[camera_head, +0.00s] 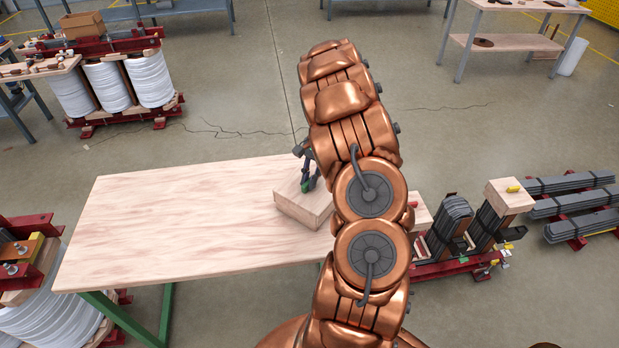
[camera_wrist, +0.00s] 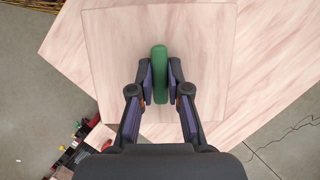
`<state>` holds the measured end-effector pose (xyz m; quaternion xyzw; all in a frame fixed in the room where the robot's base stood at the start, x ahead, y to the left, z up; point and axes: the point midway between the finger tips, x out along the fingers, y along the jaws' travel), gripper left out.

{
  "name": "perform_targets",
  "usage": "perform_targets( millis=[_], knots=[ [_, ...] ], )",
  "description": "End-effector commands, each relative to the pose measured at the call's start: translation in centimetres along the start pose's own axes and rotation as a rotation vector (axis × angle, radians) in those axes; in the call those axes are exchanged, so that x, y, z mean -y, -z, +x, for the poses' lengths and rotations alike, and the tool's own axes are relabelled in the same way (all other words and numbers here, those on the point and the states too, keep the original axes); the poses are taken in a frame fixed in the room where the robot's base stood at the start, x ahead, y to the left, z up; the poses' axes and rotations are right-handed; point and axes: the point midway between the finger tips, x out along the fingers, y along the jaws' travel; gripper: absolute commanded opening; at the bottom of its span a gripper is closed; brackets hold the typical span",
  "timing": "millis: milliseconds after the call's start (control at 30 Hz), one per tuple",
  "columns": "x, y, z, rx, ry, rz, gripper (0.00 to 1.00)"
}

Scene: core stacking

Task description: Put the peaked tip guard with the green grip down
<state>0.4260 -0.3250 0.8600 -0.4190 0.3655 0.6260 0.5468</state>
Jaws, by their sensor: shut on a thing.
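My gripper (camera_wrist: 160,82) is shut on the green grip of the peaked tip guard (camera_wrist: 159,62), with a finger on each side of it. In the wrist view only the green grip shows; the rest of the guard is hidden. Below it is the square top of a pale wooden block (camera_wrist: 115,40). In the head view my gripper (camera_head: 308,176) is over the wooden block (camera_head: 300,204), which sits on the table near its right end. I cannot tell whether the guard touches the block.
The pale wooden table (camera_head: 170,220) is bare to the left of the block. My arm hides part of its right side. Red-framed racks with dark bars (camera_head: 455,225) stand to the right. Machines with white coils (camera_head: 112,85) stand at the left.

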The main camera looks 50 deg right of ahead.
Motion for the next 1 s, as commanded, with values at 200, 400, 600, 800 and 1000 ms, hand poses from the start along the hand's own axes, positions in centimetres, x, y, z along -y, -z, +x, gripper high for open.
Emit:
perform_targets(
  millis=[200,400,600,800,1000],
  knots=[
    [0.0,0.1,0.4,0.001,0.000,0.000,0.00],
    [0.0,0.1,0.3,0.001,0.000,0.000,0.37],
    [0.0,0.1,0.3,0.001,0.000,0.000,0.41],
    [0.0,0.0,0.0,0.000,0.000,0.000,0.41],
    [0.0,0.1,-2.0,0.001,0.002,-0.001,0.41]
  ],
)
